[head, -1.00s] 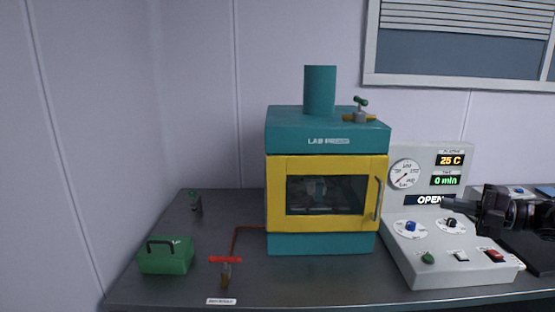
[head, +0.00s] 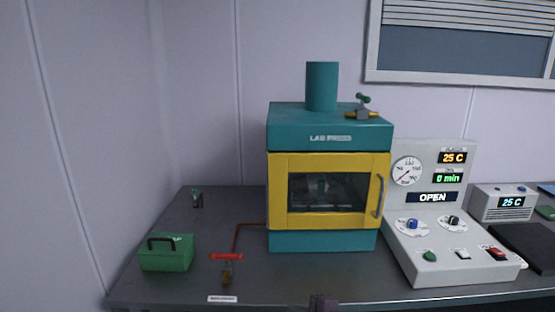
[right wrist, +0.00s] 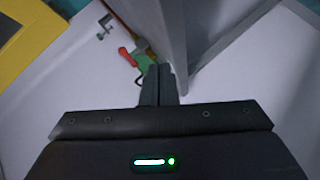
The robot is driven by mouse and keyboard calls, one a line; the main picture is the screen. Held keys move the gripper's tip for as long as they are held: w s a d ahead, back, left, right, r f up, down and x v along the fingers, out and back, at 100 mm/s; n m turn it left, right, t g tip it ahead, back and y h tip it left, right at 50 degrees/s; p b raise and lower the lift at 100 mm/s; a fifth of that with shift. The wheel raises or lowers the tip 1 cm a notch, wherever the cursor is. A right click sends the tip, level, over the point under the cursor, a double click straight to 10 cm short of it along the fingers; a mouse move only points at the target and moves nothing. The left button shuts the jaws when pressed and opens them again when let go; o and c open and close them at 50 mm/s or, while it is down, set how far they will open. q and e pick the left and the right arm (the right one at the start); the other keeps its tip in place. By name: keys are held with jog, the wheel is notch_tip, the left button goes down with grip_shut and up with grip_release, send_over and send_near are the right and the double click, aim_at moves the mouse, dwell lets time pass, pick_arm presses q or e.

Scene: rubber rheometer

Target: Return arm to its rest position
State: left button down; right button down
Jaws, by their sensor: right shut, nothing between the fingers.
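My right gripper (right wrist: 160,72) shows in the right wrist view with its two dark fingers together and nothing between them. In the head view only a small dark part of my own body shows at the bottom edge, and I cannot tell which part it is. The control panel (head: 434,235) at the right of the press is clear of my arm, and its display reads OPEN. My left gripper is in neither view.
The teal lab press (head: 330,128) with its closed yellow door stands mid-bench. A green box (head: 166,258) and a red-handled valve (head: 226,257) are at the left. A small grey device (head: 503,215) sits at the right. The left back of the bench is mostly bare.

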jog(key=s+d+f+m+g+h, duration=0.1)
jog(key=s+d+m+g+h, duration=0.15)
jog(key=s+d+m, duration=0.5)
jog(key=s+d+f+m+g+h, duration=0.15)
jog(key=s+m+h, duration=0.3)
jog(key=s, duration=0.65)
jog(key=s+d+m+g+h, duration=0.2)
jog(key=s+d+m, duration=0.45)
jog(key=s, duration=0.25)
notch_tip(320, 180, down, 32)
jog(key=s+g+b, duration=0.2)
jog(key=b, duration=0.1)
jog(key=s+d+f+g+b, duration=0.1)
jog(key=s+d+f+b, duration=0.1)
jog(key=s+f, duration=1.7)
notch_tip(320, 180, down, 2)
jog(key=shift+s+d+f, duration=0.25)
jog(key=shift+s+d, duration=0.15)
jog(key=shift+d, duration=0.05)
